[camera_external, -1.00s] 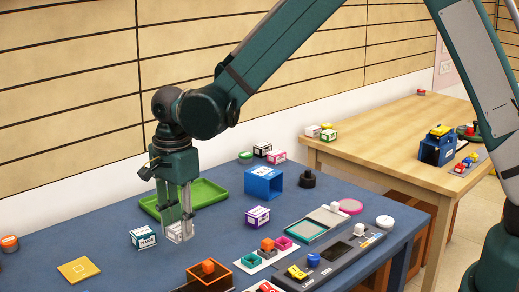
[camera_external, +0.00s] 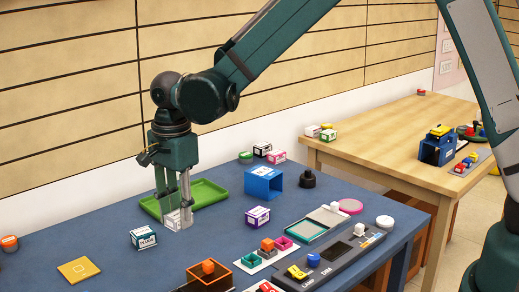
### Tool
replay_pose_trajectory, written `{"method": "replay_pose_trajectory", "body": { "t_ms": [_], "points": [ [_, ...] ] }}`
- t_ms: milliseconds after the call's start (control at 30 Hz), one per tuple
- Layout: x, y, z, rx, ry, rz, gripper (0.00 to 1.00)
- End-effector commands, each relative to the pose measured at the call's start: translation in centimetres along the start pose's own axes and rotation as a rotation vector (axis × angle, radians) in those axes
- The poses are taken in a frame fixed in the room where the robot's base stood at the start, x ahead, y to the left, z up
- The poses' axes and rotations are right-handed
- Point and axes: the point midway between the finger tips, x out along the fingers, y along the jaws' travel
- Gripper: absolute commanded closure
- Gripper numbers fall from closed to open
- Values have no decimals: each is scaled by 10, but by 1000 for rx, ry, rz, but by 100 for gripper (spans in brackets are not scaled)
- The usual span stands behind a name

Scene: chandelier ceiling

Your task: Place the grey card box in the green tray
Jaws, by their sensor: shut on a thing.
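My gripper (camera_external: 176,219) points straight down and is shut on a small grey-white card box (camera_external: 174,220), partly hidden between its fingers. The green tray (camera_external: 217,193) lies on the blue table just behind my gripper, and the fingers cover part of its front left. The box overlaps the tray's front edge in the picture. I cannot tell its exact height above the table.
A white and teal box (camera_external: 143,238) stands close to the left of my gripper. A blue open box (camera_external: 263,183) and a purple box (camera_external: 257,217) stand to the right. A yellow square (camera_external: 78,271) lies at front left. The table left of the tray is mostly clear.

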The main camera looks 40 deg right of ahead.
Motion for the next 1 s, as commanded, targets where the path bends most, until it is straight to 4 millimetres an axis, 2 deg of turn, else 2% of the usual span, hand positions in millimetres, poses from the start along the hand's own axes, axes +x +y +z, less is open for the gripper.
{"method": "replay_pose_trajectory", "body": {
  "t_ms": [167, 267, 467, 633, 800, 1000],
  "points": [
    [-1, -8, -4, 3, 0, 0, 86],
    [-1, -19, -11, 8, 0, 0, 86],
    [-3, -61, -38, 24, 0, 0, 86],
    [-5, -108, -74, 43, 0, 0, 86],
    [-6, -156, -119, 63, 0, 0, 86],
    [-7, -197, -166, 81, 0, 0, 86]
  ]
}}
